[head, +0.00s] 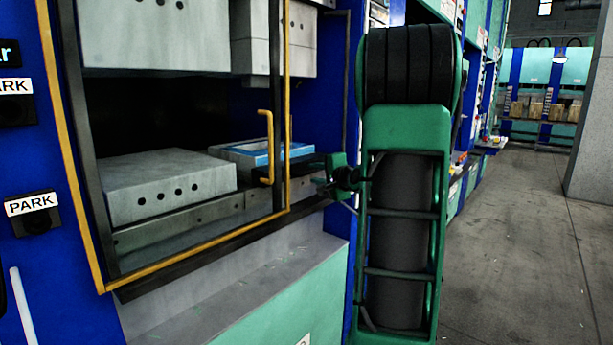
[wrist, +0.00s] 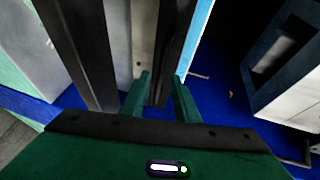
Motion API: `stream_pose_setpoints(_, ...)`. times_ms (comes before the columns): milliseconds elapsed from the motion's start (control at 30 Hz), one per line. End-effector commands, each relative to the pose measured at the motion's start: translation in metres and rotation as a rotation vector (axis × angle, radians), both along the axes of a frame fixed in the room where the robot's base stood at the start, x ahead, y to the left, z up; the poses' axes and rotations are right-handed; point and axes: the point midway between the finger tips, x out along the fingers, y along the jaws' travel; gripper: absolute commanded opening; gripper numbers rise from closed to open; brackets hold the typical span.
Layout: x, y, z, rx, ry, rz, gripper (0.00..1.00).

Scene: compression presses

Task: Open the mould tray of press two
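The press in front of me has a yellow-edged guard frame (head: 287,110) with a yellow handle (head: 267,148). Behind the frame, a grey mould block (head: 165,187) with a row of holes lies on the lower bed. A blue-rimmed tray (head: 262,158) sits further right inside. A blue-edged pale block, perhaps the same tray, shows at the right of the wrist view (wrist: 290,55). My gripper (head: 333,172) is right of the handle, near the press's right post. In the wrist view its green fingers (wrist: 162,88) are apart, with a dark upright bar between or beyond them; contact cannot be told. No press number is readable.
Upper mould blocks (head: 155,35) hang above the dark press opening. A grey ledge (head: 240,280) juts out below. PARK buttons (head: 33,205) are on the blue left column. The floor aisle (head: 530,230) at right is clear, with a grey pillar (head: 595,120) beyond.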

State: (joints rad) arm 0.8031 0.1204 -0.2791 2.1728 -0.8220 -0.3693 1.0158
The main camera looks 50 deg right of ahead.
Motion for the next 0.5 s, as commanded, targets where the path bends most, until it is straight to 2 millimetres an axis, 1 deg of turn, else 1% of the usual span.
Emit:
stream_pose_setpoints(33,0.008,-0.003,-0.002,0.0,0.001,0.002,0.28)
stream_pose_setpoints(200,0.028,-0.009,-0.006,-0.001,0.0,0.001,0.28)
stream_pose_setpoints(333,0.036,-0.012,-0.007,-0.002,0.001,0.0,0.28)
stream_pose_setpoints(500,0.039,-0.013,-0.008,-0.001,0.0,0.0,0.28)
